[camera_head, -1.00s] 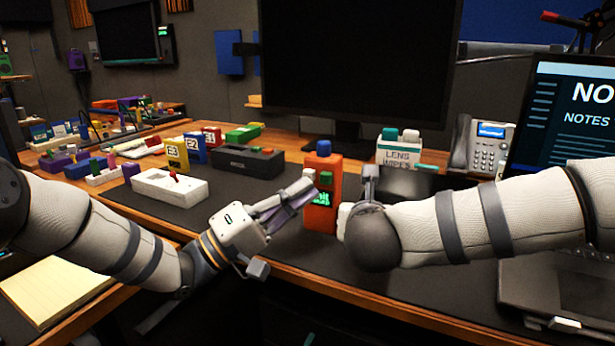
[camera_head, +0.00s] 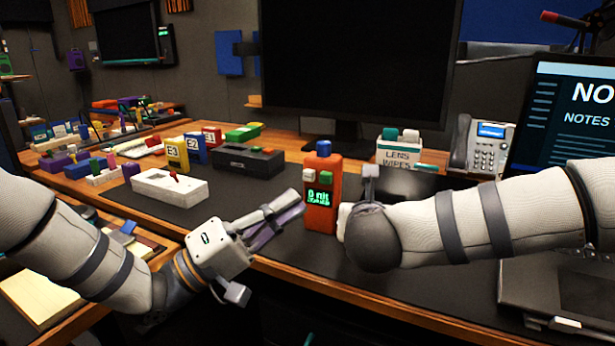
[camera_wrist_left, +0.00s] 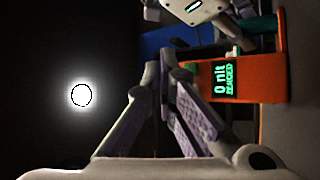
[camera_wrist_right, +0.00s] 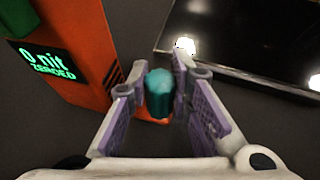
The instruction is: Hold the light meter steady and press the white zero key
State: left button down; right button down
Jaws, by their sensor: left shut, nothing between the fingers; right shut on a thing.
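The orange light meter (camera_head: 320,217) stands upright on the dark desk mat, with a blue cap on top. Its green display reads "0 nit", and "ZEROED" is legible in the right wrist view (camera_wrist_right: 50,62). Above the display are a white key (camera_head: 309,178) and a green key (camera_head: 326,179). My left gripper (camera_head: 296,200) is shut and empty, just left of the meter and below the white key. My right gripper (camera_wrist_right: 158,95) is shut on a teal-tipped part with an orange base at the meter's side. My right arm hides most of this gripper in the head view.
A white box with a red knob (camera_head: 168,187) and a dark grey box (camera_head: 249,161) stand to the left. A lens wipes box (camera_head: 398,153) and a phone (camera_head: 484,146) stand behind. A laptop (camera_head: 557,285) lies at the right.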

dwell(0.4)
pick_arm(q)
jog(key=s+a, duration=0.3)
jog(key=a, duration=0.3)
jog(key=shift+s+f, duration=0.2)
jog(key=shift+s, duration=0.2)
